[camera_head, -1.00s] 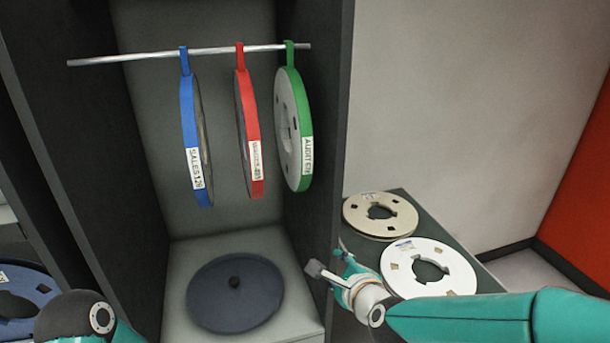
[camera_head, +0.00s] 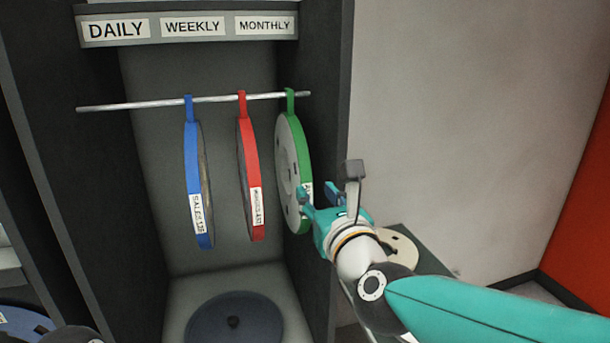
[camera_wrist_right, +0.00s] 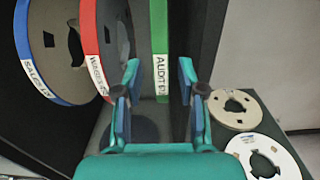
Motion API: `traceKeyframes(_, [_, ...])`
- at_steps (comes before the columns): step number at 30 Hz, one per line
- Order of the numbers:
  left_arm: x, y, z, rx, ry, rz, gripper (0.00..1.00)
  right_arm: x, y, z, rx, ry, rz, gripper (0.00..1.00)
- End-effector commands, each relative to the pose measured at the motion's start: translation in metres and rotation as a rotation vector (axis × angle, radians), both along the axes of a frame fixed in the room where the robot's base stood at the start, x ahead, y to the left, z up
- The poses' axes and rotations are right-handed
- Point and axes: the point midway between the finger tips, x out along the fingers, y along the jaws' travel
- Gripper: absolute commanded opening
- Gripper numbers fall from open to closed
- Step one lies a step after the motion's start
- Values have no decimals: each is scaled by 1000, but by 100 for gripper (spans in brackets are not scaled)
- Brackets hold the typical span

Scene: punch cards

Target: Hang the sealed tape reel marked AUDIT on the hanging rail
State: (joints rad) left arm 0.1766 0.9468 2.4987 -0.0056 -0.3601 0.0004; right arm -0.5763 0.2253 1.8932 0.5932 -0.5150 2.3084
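The green-banded AUDIT reel (camera_head: 303,148) hangs by its green hook near the right end of the metal hanging rail (camera_head: 140,105). My right gripper (camera_head: 318,190) is at the reel's lower right edge, partly covering its label. In the right wrist view, its open fingers (camera_wrist_right: 159,68) stand on either side of the green band (camera_wrist_right: 159,30) and AUDIT label; I cannot tell whether they touch it. Blue SALES (camera_head: 192,170) and red WAGES (camera_head: 247,165) reels hang left of it. My left gripper is out of view.
Dark cabinet walls flank the rail. A sign strip above reads DAILY (camera_head: 117,29), WEEKLY (camera_head: 192,27), MONTHLY (camera_head: 265,25). A dark disc (camera_head: 215,320) lies on the cabinet floor. Cream (camera_wrist_right: 236,111) and white (camera_wrist_right: 262,157) reels lie on a side surface at right.

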Motion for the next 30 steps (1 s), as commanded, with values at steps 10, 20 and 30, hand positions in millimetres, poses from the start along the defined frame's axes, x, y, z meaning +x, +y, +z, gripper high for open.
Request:
traceKeyframes(10, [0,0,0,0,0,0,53,41,13,-2,-1,1,0,40])
traceKeyframes(20, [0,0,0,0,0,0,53,72,23,-1,-2,0,0,40])
traceKeyframes(30, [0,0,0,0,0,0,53,79,26,-1,-1,1,1,40])
